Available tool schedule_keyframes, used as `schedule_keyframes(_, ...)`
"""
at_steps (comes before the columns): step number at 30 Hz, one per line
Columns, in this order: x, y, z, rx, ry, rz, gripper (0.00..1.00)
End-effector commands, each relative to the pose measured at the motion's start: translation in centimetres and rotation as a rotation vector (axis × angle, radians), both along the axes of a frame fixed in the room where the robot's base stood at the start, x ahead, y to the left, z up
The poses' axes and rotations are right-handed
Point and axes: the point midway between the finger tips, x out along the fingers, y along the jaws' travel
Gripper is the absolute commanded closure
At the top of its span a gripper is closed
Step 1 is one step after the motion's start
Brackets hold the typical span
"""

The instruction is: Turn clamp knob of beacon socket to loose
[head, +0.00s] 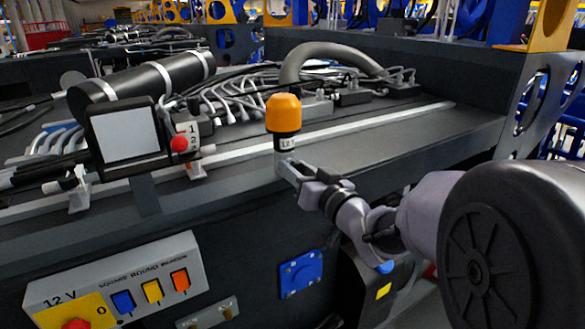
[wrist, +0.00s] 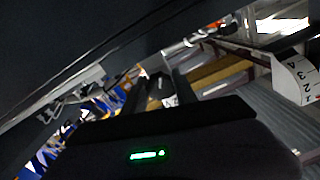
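An orange-capped beacon (head: 284,112) stands upright at the front edge of the dark chassis deck in the head view. Its black lower body carries a white label that reads about 12. My gripper (head: 284,163) is right at the foot of the beacon, with its fingers pointing left. In the wrist view, the two dark fingers (wrist: 160,88) stand apart with a dark shape between them. Whether they grip it is not clear. I cannot make out the clamp knob or the socket; the gripper covers the area below the beacon.
A control panel (head: 120,285) with coloured switches and a blue socket (head: 301,272) are on the chassis front. A screen (head: 125,133), a red button (head: 180,143) and a black cylinder (head: 145,85) stand left. A thick grey hose (head: 330,52) arches behind. The deck right of the beacon is clear.

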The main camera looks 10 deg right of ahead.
Motion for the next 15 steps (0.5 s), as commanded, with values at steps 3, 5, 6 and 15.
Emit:
schedule_keyframes(3,-0.01,-0.01,0.01,0.000,0.000,0.000,0.92)
schedule_keyframes(5,-0.01,-0.01,0.01,0.000,0.000,0.000,1.00)
schedule_keyframes(6,-0.02,-0.01,0.01,0.000,0.000,0.000,1.00)
schedule_keyframes(15,0.01,0.00,-0.25,-0.053,-0.019,0.000,1.00)
